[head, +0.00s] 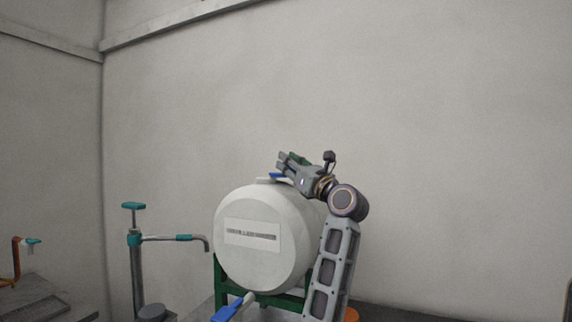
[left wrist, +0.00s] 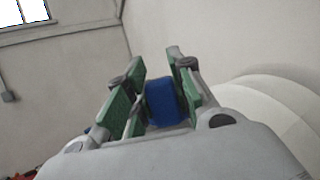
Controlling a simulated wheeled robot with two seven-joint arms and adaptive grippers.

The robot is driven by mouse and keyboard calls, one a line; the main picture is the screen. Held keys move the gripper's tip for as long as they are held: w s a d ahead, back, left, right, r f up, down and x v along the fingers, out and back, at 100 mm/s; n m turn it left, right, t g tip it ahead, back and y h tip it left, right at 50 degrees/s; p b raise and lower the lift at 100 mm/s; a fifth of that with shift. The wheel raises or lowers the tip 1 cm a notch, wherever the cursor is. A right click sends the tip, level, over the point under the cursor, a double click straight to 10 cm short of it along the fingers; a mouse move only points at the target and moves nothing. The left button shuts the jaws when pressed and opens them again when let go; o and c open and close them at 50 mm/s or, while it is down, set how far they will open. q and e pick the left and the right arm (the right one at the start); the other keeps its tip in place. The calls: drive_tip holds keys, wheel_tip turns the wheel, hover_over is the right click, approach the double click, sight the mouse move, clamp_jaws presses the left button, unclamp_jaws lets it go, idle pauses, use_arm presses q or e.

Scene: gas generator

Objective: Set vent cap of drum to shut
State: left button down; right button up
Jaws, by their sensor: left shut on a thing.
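The white drum (head: 262,262) lies on its side in a green stand in the head view, and part of its white curved surface (left wrist: 270,105) shows at the right in the left wrist view. The vent cap (head: 277,176) is a small blue part on top of the drum. My left gripper (head: 285,163) is at the drum's top, at the vent cap. In the left wrist view its green-padded fingers (left wrist: 155,88) are shut on the blue vent cap (left wrist: 163,103). The far side of the cap is hidden. My right gripper is not in view.
A blue-handled tap (head: 230,309) sticks out low at the drum's front. A grey hand pump (head: 136,265) with a teal handle and bent spout stands to the left. A green stand (head: 219,283) carries the drum. The wall behind is bare, with open room above the drum.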

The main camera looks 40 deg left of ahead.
use_arm(q)
drive_tip(key=shift+s+t, duration=0.2)
drive_tip(key=shift+t, duration=0.2)
drive_tip(key=shift+s+m+t, duration=0.15)
drive_tip(key=shift+m+t, duration=0.25)
drive_tip(key=shift+s+a+m+t+h, duration=0.1)
drive_tip(key=shift+s+m+t+h, duration=0.15)
drive_tip(key=shift+m+t+h, duration=0.35)
drive_tip(key=shift+s+a+t, duration=0.1)
drive_tip(key=shift+s+t, duration=0.1)
drive_tip(key=shift+t, duration=0.7)
drive_tip(key=shift+s+a+m, duration=0.1)
drive_tip(key=shift+m, duration=0.2)
drive_tip(key=shift+s+a+m+t+h+p, duration=0.1)
drive_tip(key=shift+s+m+t+h+p, duration=0.25)
drive_tip(key=shift+t+h, duration=0.35)
drive_tip(key=shift+w, duration=0.1)
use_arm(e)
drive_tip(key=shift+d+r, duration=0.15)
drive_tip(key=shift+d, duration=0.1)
use_arm(q)
drive_tip(key=c, duration=1.2)
unclamp_jaws()
drive_tip(key=shift+c, duration=0.2)
drive_tip(key=shift+o, duration=0.2)
